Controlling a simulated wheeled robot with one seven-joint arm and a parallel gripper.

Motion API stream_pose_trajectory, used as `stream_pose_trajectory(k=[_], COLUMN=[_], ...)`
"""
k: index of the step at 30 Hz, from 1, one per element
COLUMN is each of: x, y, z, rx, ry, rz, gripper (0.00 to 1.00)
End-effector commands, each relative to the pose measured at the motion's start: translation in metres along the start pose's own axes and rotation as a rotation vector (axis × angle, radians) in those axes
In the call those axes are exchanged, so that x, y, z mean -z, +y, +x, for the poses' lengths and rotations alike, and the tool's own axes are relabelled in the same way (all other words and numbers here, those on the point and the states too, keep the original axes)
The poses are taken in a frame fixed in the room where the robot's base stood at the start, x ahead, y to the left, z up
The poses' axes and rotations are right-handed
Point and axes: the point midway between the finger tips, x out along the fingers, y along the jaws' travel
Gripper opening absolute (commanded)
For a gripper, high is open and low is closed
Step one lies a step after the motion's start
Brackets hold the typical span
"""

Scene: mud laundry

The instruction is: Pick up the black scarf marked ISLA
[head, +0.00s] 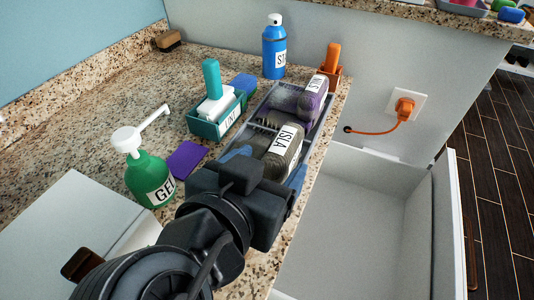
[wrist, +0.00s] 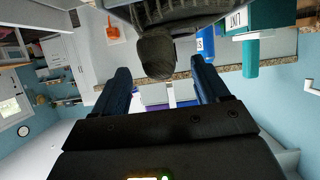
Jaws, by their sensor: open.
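The dark scarf marked ISLA (head: 284,146) is a roll with a white label, lying in the near part of a grey divided tray (head: 325,128) on the granite counter. My gripper (head: 266,165) is at the near end of this roll, with its blue fingers apart to either side. In the wrist view my gripper (wrist: 162,78) is open, and a dark rounded end, apparently the scarf (wrist: 157,54), shows between and just beyond the fingertips. I cannot tell whether the fingers touch it. My gripper hides the tray's near end in the head view.
A purple-grey labelled roll (head: 314,98) lies in the tray's far part. An open white drawer (head: 345,225) is at right, with an orange plug (head: 404,106) above.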

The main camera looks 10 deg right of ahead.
Motion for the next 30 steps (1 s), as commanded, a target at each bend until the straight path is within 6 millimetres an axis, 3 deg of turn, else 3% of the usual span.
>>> stream_pose_trajectory(k=[9, 18, 30], x=[0.006, 0.005, 0.005], y=[0.0, 0.0, 0.0], z=[0.04, 0.044, 0.044], rx=[-0.001, 0.001, 0.0], ry=[0.0, 0.0, 0.0], rz=[0.0, 0.001, 0.001], gripper=[0.74, 0.73, 0.35])
